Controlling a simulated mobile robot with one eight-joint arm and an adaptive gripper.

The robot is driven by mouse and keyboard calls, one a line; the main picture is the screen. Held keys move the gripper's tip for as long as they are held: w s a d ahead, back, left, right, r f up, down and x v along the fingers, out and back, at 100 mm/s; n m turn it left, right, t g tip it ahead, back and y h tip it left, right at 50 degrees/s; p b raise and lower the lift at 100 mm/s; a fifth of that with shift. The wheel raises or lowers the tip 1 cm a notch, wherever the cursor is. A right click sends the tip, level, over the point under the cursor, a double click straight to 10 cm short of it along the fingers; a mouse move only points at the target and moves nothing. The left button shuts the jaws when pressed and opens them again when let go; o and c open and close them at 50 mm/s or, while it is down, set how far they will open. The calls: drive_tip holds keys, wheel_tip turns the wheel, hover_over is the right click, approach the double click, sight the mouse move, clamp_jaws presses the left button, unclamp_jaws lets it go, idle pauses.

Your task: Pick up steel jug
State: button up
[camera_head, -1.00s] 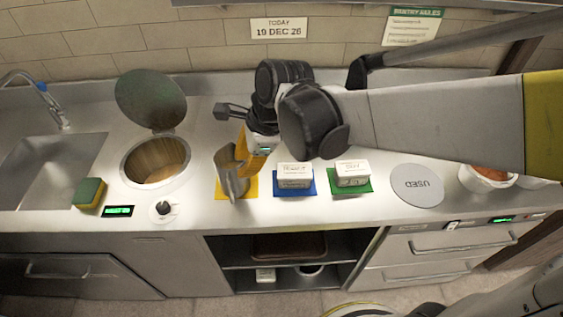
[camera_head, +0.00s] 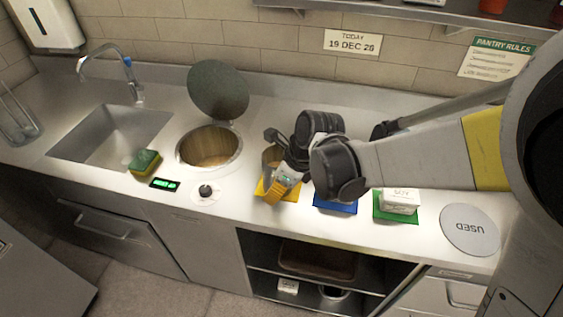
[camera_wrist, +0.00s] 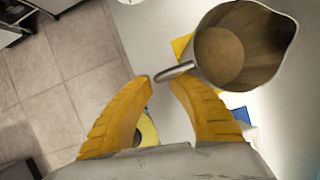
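The steel jug (camera_wrist: 240,45) stands upright, seen from above in the wrist view, with its handle (camera_wrist: 174,71) pointing towards my gripper. In the head view the jug (camera_head: 270,157) is largely hidden behind my gripper (camera_head: 280,183), at the yellow mat (camera_head: 290,193). In the wrist view the two yellow fingers of my gripper (camera_wrist: 163,82) are apart, with the handle's end at the gap between their tips. The gripper looks open; I cannot tell whether a finger touches the handle.
Right of the jug are a blue mat (camera_head: 336,207) and a white box (camera_head: 400,198) on a green mat (camera_head: 384,212), then a grey "USED" disc (camera_head: 470,230). Left are an open round well (camera_head: 209,147), a knob (camera_head: 205,191), a sponge (camera_head: 144,162) and the sink (camera_head: 110,135).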

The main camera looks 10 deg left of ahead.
drive_tip(key=shift+x, duration=0.9)
drive_tip(key=shift+r, duration=0.1)
drive_tip(key=shift+c, duration=0.4)
clamp_jaws()
drive_tip(key=shift+r, duration=0.15)
